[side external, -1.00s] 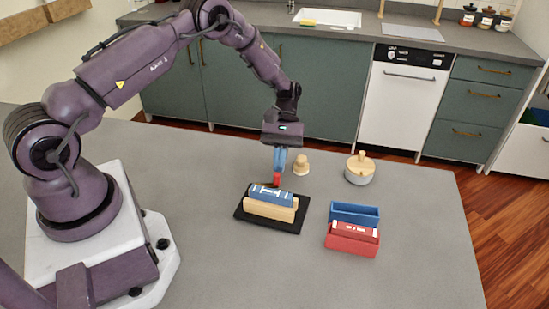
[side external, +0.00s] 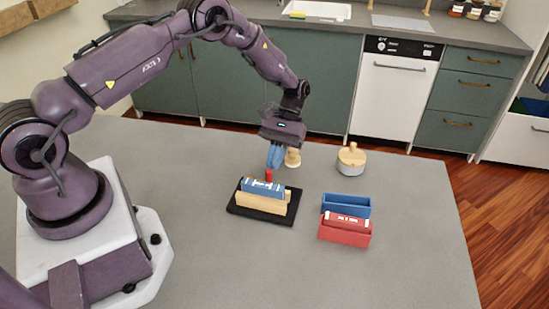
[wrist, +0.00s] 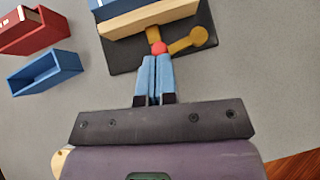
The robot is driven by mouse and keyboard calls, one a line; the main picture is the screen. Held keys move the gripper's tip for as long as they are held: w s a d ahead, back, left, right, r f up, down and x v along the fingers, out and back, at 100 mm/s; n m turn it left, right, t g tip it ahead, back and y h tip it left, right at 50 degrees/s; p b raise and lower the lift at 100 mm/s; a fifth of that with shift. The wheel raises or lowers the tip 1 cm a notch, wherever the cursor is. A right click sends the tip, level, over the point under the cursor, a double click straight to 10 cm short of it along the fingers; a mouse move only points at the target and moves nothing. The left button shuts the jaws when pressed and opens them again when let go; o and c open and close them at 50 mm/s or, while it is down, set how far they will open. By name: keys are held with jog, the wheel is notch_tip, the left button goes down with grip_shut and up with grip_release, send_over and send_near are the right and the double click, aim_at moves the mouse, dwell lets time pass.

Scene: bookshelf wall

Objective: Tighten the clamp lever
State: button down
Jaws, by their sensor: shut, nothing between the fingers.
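The clamp is a black base plate (side external: 238,212) with a tan wooden bar (side external: 262,206) and a blue block (side external: 263,187) lying along it. In the wrist view a brass lever (wrist: 186,43) with a rounded end lies over the plate, and a red knob (wrist: 159,48) sits at its left end. The red knob also shows behind the block in the side view (side external: 268,175). My gripper (wrist: 153,62) is shut, its blue fingers together and empty. The fingertips are right at the red knob; whether they touch it I cannot tell.
A blue tray (side external: 346,203) and a red tray (side external: 343,237) holding a red-and-white block stand right of the clamp. A wooden peg (side external: 292,157) stands just behind my fingers, and a wooden-lidded pot (side external: 351,158) farther right. The front of the grey table is clear.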

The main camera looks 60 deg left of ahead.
jog(key=v, duration=1.3)
dwell(0.4)
